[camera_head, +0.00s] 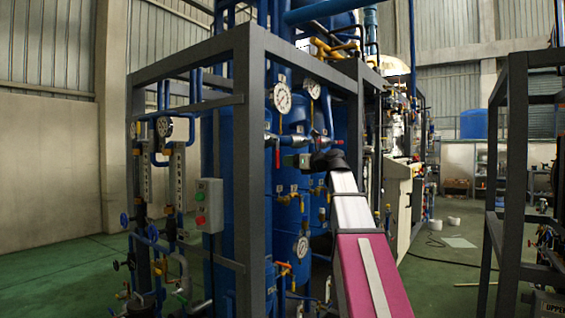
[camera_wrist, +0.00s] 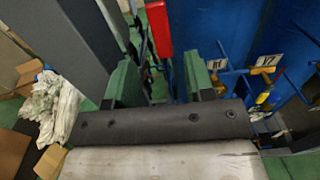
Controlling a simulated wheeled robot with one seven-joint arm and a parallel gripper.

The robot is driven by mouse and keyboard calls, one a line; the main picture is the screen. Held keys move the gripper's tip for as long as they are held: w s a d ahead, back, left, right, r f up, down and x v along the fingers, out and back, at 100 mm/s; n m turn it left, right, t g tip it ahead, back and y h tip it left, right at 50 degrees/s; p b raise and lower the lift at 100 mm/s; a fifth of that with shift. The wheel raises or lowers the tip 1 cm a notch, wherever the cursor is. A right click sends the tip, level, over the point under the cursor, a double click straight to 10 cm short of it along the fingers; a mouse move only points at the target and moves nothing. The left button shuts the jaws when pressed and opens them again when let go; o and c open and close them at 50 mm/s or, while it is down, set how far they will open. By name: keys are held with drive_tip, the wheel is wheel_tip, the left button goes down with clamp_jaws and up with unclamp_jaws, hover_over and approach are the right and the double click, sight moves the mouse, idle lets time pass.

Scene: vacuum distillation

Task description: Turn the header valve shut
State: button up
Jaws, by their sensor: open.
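My gripper (camera_head: 292,161) is just right of this handle in the head view. In the wrist view, the red handle (camera_wrist: 158,30) shows ahead of my gripper (camera_wrist: 160,66), at the gap between the two green fingers. The fingers are apart, with nothing held between them. I cannot tell from these views whether a finger touches the handle. The valve body is out of the wrist view.
A grey frame post (camera_head: 254,160) stands close on the left of my gripper, and it also shows in the wrist view (camera_wrist: 60,40). Blue tanks (camera_head: 287,215) with smaller valves stand behind. Cardboard and white cloth (camera_wrist: 52,105) lie low at left.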

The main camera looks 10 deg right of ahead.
drive_tip(key=v, duration=0.3)
drive_tip(key=shift+s+d, duration=0.2)
drive_tip(key=a+f+n+g+h, duration=0.15)
drive_tip(key=f+n, duration=0.25)
drive_tip(key=f, duration=1)
drive_tip(key=s+a+f+n+g+h, duration=0.1)
drive_tip(key=f+n+g+h, duration=0.25)
drive_tip(key=f, duration=0.95)
drive_tip(key=a+f+n+g+h, duration=0.1)
drive_tip(key=f+n, duration=0.3)
drive_tip(key=f, duration=1)
drive_tip(key=s+f+n+g+h, duration=0.3)
drive_tip(key=s+f+n, duration=0.5)
drive_tip(key=f, duration=0.6)
drive_tip(key=s+f+n+g+h, duration=0.3)
drive_tip(key=s+f+n, duration=0.4)
drive_tip(key=s+f, duration=0.4)
wheel_tip(320, 180, down, 5)
drive_tip(key=shift+s+d+r+n+g+h, duration=0.2)
drive_tip(key=shift+s+d+n+g+h, duration=0.05)
drive_tip(key=shift+d+n+g+h, duration=0.15)
